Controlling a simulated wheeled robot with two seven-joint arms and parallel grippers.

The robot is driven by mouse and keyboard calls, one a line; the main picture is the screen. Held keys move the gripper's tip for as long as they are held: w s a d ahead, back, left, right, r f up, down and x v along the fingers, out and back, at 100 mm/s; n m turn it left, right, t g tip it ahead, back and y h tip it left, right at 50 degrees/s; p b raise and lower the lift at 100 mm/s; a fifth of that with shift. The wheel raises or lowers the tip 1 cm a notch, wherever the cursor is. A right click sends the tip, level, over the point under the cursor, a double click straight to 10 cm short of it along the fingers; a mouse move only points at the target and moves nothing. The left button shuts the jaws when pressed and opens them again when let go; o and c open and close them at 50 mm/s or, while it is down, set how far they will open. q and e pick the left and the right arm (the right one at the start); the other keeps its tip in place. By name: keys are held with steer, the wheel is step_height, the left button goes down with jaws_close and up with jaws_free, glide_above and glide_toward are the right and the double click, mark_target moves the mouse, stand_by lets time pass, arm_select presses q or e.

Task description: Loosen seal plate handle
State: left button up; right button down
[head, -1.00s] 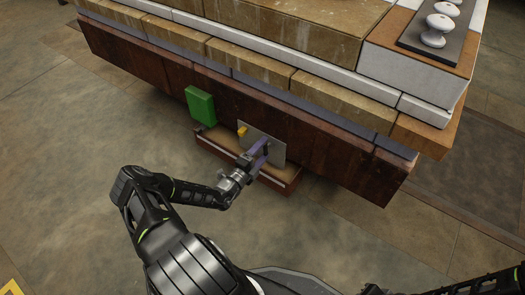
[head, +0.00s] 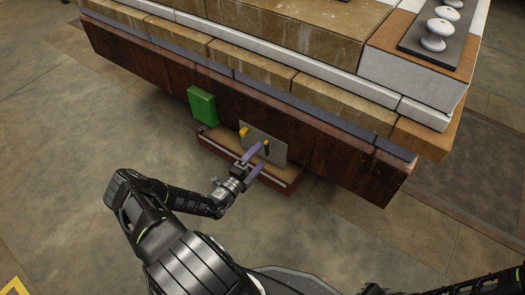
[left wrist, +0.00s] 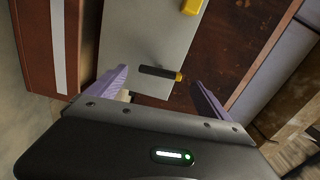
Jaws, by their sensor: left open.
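The seal plate (head: 257,147) is a grey metal sheet upright against the dark red-brown side of the stack; it also shows in the left wrist view (left wrist: 140,35). A black handle (head: 267,147) with a yellow end stands on its right part; in the left wrist view the handle (left wrist: 158,73) lies between the two fingers, apart from both. A yellow piece (head: 243,132) is at the plate's upper left; it also shows in the left wrist view (left wrist: 192,6). My left gripper (head: 257,160), with purple fingers, is open in front of the plate. My right gripper is not visible.
A green box (head: 201,105) is fixed on the stack's side, left of the plate. A brown ledge (head: 220,143) juts out below the plate. White insulators (head: 433,37) stand on top at the right. The floor in front is clear.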

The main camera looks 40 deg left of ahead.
arm_select(q)
steer(key=s, duration=0.3)
steer(key=shift+s+p, duration=0.35)
steer(key=shift+s, duration=0.05)
